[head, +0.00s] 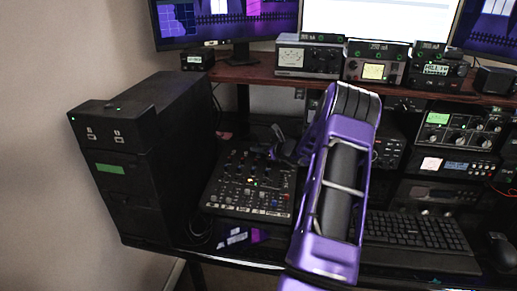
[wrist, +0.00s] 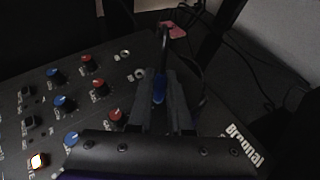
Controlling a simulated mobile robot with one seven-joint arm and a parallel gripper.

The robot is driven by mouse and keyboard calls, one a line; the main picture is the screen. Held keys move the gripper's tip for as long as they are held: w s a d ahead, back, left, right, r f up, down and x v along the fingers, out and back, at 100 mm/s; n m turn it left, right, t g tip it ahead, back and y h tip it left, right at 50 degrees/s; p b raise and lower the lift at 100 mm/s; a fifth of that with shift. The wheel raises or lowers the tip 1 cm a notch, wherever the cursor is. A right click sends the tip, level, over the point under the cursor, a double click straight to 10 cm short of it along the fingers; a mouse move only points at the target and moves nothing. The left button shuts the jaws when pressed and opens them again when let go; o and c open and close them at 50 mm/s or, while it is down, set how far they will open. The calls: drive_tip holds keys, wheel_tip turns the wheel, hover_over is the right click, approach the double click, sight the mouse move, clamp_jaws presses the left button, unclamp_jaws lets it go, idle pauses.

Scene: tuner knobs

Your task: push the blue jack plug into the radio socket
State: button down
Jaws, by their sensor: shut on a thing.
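The blue jack plug (wrist: 158,90) is between the two dark fingers of my gripper (wrist: 165,84) in the wrist view, and the fingers are shut on it. A dark cable runs from the plug toward the top of that view. The plug's tip is not clear. Two round silver sockets (wrist: 140,74) (wrist: 125,54) sit on the dark panel just left of the fingers; I cannot tell which is the radio socket. In the head view my gripper (head: 280,150) is over the upper right part of the mixer panel (head: 225,200), and the plug cannot be made out.
Red and blue knobs (wrist: 88,61) and a lit button (wrist: 38,160) cover the panel left of the gripper. A black tower (head: 150,150) stands left of the mixer. A keyboard (head: 415,232) lies to the right, and radios (head: 375,65) stand on the shelf behind.

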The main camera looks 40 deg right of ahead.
drive_tip(key=shift+f, duration=0.1)
drive_tip(key=c, duration=0.8)
unclamp_jaws()
drive_tip(key=shift+o, duration=0.2)
drive_tip(key=shift+d, duration=0.1)
drive_tip(key=shift+s, duration=0.25)
drive_tip(key=p+v, duration=0.1)
drive_tip(key=v, duration=1.5)
drive_tip(key=shift+s+r+p, duration=0.3)
drive_tip(key=shift+s, duration=0.05)
drive_tip(key=shift+a, duration=0.2)
